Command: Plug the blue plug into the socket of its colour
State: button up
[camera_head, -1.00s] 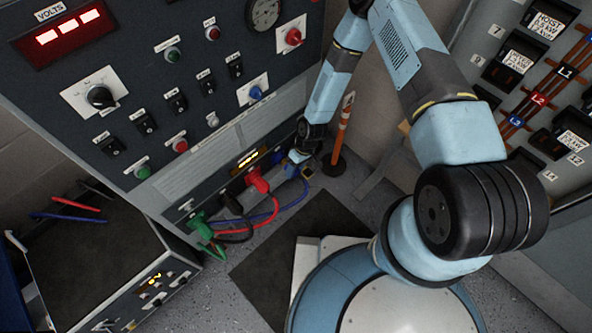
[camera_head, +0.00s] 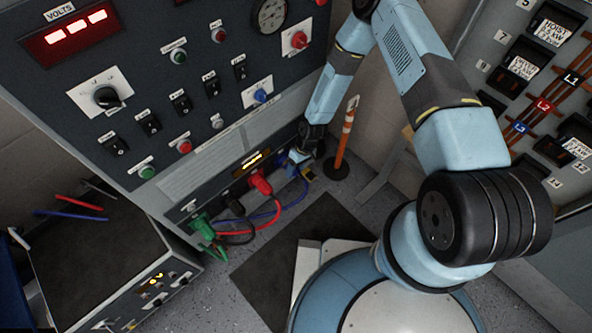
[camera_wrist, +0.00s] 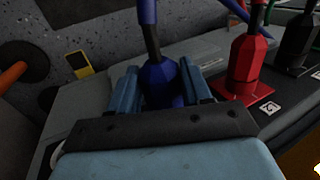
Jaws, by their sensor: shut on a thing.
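The blue plug (camera_wrist: 162,80) is between the fingers of my gripper (camera_wrist: 165,88) in the wrist view, with its blue cable running up out of frame. In the head view my gripper (camera_head: 298,158) is low at the right end of the panel's bottom strip, close to its face. The blue plug shows there only as a small blue patch. The blue socket is hidden behind the plug and gripper, so I cannot tell whether the plug is seated. The red plug (camera_head: 261,183) sits in the strip beside it, also in the wrist view (camera_wrist: 248,65).
The black plug (camera_head: 235,203) and green plug (camera_head: 202,225) sit further left along the strip. Red, black and blue cables loop in front of it. An orange-striped post (camera_head: 346,135) stands just right of my gripper. A low bench unit (camera_head: 95,255) is at left.

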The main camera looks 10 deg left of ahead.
jog(key=shift+w+a, duration=0.25)
jog(key=shift+a, duration=0.1)
jog(key=o, duration=1.3)
jog(key=v, duration=0.7)
dwell(0.7)
jog(key=v, duration=1.3)
jog(key=shift+w+d+r, duration=0.15)
jog(key=shift+d+r, duration=0.1)
jog(key=shift+r, duration=0.05)
jog(key=shift+r, duration=0.1)
